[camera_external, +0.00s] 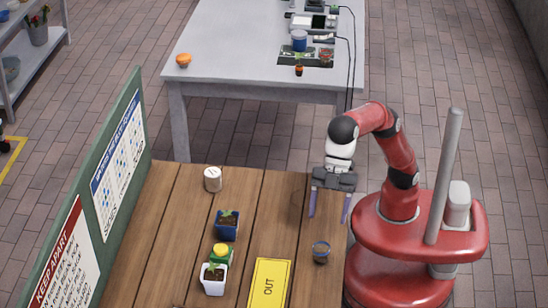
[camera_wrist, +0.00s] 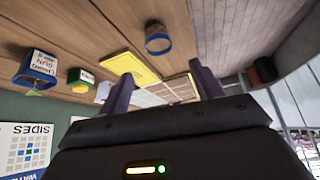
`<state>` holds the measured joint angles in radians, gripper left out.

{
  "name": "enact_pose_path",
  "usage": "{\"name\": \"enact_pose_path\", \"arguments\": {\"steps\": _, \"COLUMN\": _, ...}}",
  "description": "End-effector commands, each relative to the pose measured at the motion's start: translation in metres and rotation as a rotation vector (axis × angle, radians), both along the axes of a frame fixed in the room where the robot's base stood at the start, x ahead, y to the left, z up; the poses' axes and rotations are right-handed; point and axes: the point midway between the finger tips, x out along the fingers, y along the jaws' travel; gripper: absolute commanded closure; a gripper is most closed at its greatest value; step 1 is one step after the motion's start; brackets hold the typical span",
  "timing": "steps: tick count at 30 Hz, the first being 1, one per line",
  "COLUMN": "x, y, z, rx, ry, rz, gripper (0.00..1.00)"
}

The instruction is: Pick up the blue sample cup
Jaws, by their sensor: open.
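The blue sample cup (camera_external: 320,252) is a small dark cup with a blue rim. It stands on the wooden table (camera_external: 180,232) near its right edge. It also shows in the wrist view (camera_wrist: 158,38), at the top middle, beyond my fingertips. My gripper (camera_external: 329,217) is open and empty, fingers pointing down. In the external view it is above the table, farther back than the cup. In the wrist view my fingers (camera_wrist: 161,76) are apart with nothing between them. The cup is not touched.
A blue plant pot (camera_external: 226,233), a green pot with yellow top (camera_external: 221,252) and a white plant pot (camera_external: 214,285) stand farther left. A white canister (camera_external: 212,180) is behind. A green sign board (camera_external: 110,155) lines the left edge.

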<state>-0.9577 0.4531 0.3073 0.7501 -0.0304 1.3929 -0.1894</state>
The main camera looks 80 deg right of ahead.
Motion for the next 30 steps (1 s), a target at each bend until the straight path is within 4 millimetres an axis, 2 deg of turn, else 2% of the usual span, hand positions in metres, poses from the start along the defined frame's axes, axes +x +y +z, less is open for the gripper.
{"name": "enact_pose_path", "arguments": {"steps": 15, "x": 0.004, "y": -0.003, "z": -0.047, "rx": -0.002, "ry": -0.002, "rz": -0.01, "gripper": 0.35}}
{"name": "enact_pose_path", "arguments": {"steps": 26, "x": 0.006, "y": 0.018, "z": -0.074, "rx": -0.002, "ry": -0.002, "rz": -0.009, "gripper": 0.35}}
{"name": "enact_pose_path", "arguments": {"steps": 30, "x": 0.005, "y": 0.033, "z": -0.089, "rx": -0.003, "ry": -0.001, "rz": -0.008, "gripper": 0.35}}
